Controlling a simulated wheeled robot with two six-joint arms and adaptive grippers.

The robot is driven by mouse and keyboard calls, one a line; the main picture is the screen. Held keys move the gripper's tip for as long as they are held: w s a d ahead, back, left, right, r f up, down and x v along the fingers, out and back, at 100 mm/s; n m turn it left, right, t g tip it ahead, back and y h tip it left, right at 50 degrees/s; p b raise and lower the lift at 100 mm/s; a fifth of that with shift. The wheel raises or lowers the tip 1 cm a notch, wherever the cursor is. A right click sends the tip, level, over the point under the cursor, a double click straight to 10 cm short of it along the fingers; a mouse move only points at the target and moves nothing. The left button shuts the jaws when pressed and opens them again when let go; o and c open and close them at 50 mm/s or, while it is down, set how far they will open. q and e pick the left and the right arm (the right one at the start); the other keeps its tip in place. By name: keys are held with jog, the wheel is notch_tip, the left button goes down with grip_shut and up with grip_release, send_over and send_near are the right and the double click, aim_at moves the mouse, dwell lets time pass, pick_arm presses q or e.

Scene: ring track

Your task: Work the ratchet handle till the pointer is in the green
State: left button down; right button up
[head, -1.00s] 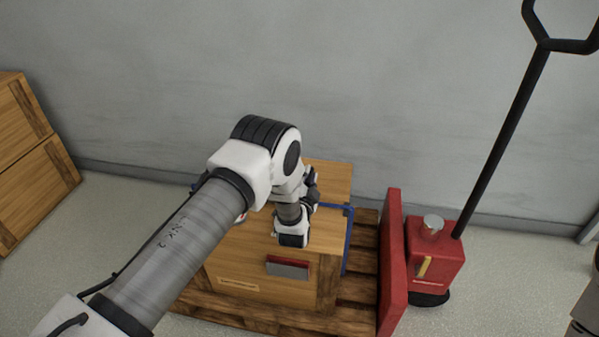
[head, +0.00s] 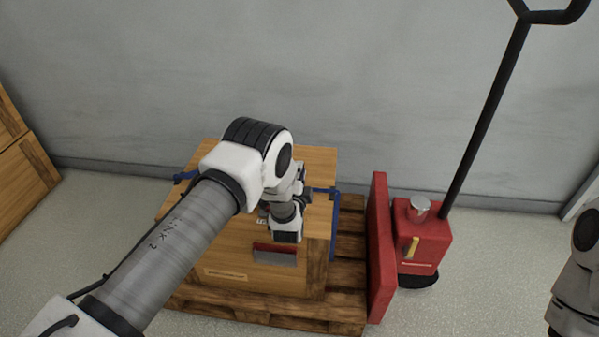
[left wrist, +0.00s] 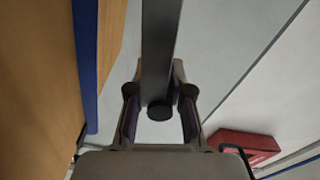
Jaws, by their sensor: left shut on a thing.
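My left gripper (left wrist: 160,112) is shut on a grey bar, which looks like the ratchet handle (left wrist: 161,45), in the left wrist view. The bar runs straight up the picture between the two fingers. A blue strap (left wrist: 87,60) lies to the left of the bar, along the wood. In the head view the strap (head: 334,225) goes round a wooden crate (head: 225,245), and my left arm reaches over the crate. My arm hides the ratchet there. I cannot make out a pointer or a green zone in either view. My right gripper is not in view.
The crate stands on a wooden pallet (head: 345,312). A red and grey plate (head: 275,254) is on its front. A red pallet jack (head: 425,245) with a tall black handle stands to the right. Other wooden crates (head: 22,160) are at the far left. A grey wall is behind.

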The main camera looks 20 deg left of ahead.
pick_arm(q)
jog(key=c, duration=1)
grip_release()
jog(key=shift+a, duration=0.1)
jog(key=shift+c, duration=0.2)
jog(key=shift+s, duration=0.1)
jog(key=v, duration=1.1)
jog(key=shift+s, duration=0.35)
